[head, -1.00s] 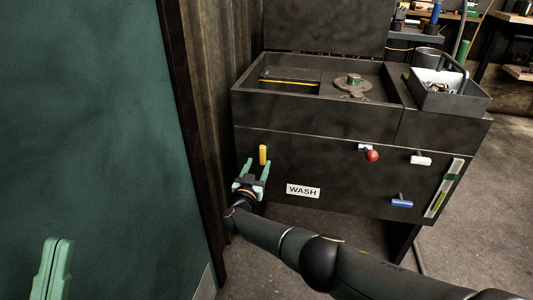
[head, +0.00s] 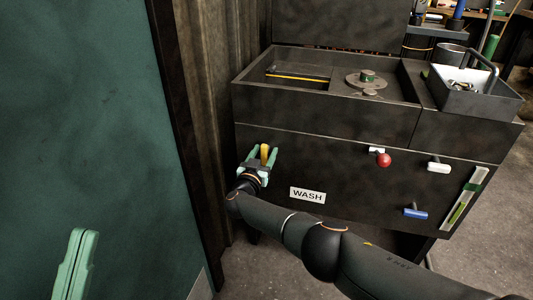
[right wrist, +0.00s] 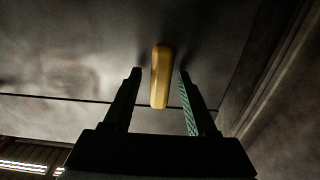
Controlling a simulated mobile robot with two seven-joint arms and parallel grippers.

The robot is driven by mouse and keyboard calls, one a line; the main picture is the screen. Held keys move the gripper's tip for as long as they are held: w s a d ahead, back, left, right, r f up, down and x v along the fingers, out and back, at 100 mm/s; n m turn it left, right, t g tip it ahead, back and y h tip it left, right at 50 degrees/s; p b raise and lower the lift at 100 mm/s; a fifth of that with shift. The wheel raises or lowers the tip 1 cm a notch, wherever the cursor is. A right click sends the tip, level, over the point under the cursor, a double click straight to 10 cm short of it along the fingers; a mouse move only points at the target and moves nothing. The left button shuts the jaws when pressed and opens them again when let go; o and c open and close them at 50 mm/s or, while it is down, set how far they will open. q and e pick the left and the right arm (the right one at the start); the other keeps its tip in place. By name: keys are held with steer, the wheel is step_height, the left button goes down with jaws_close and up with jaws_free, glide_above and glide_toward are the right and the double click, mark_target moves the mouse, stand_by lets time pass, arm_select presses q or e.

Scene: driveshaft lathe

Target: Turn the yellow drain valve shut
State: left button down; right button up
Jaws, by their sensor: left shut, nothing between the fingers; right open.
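The yellow drain valve (head: 264,153) is a short upright handle on the front of the dark wash cabinet (head: 340,175), left of the "WASH" label. My right gripper (head: 262,158) is open, with its green fingers on either side of the yellow handle. In the right wrist view the yellow handle (right wrist: 160,77) stands between the two finger tips (right wrist: 158,75), closer to the right finger; a gap shows at the left, and I cannot tell whether the right one touches. My left gripper (head: 76,262) is shut and empty at the lower left, far from the valve.
A red knob (head: 383,160), a white handle (head: 438,166) and a blue handle (head: 415,212) stick out of the cabinet front at the right. A grey bin (head: 475,97) sits on top. A green panel (head: 80,120) and a corrugated wall fill the left.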

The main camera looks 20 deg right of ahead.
jaws_close()
stand_by(0.5)
